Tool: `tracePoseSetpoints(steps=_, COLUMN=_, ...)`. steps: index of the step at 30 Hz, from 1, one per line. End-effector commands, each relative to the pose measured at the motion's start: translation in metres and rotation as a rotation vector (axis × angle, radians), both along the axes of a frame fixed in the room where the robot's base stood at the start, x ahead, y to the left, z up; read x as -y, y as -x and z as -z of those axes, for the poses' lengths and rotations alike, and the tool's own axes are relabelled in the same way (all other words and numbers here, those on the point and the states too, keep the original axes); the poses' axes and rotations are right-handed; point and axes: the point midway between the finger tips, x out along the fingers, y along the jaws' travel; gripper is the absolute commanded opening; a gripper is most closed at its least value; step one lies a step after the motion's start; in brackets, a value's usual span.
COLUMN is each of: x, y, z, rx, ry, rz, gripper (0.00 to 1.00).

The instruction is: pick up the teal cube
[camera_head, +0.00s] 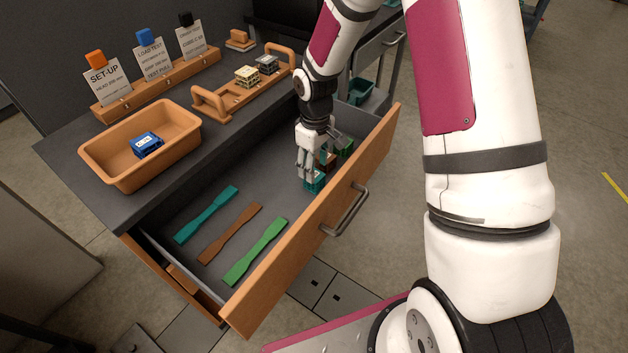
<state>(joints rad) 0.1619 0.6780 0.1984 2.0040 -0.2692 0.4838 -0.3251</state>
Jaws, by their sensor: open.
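The teal cube (313,182) sits on the floor of the open drawer, near its front panel. My gripper (312,174) reaches down into the drawer right above and around the cube, with its fingers apart. The fingers cover part of the cube, and I cannot tell whether they touch it. A brown cube (328,162) and a green cube (346,147) stand in a row behind it, partly hidden by my gripper.
The drawer's wooden front (280,262) with its handle (345,212) stands close to the gripper. Teal, brown and green flat bars (255,252) lie to the left in the drawer. An orange tray (185,165) holding a blue block (148,145) and a wooden carrier (236,99) stand on the bench top.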

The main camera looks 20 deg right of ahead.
Motion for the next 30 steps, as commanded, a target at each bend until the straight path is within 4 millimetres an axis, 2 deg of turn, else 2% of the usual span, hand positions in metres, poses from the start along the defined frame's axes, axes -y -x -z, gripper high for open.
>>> tracePoseSetpoints(steps=11, x=-0.002, y=-0.002, z=0.047, rx=-0.002, ry=0.000, rz=-0.001, gripper=0.47)
tracePoseSetpoints(steps=19, x=-0.002, y=-0.002, z=0.050, rx=0.000, ry=0.000, rz=0.000, gripper=0.47)
tracePoseSetpoints(steps=23, x=-0.002, y=-0.002, z=0.050, rx=0.000, ry=0.000, rz=0.000, gripper=0.18)
tracePoseSetpoints(steps=24, x=-0.002, y=-0.002, z=0.050, rx=0.000, ry=0.000, rz=0.000, gripper=0.14)
tracePoseSetpoints(steps=30, x=-0.002, y=-0.002, z=0.050, rx=0.000, ry=0.000, rz=0.000, gripper=0.14)
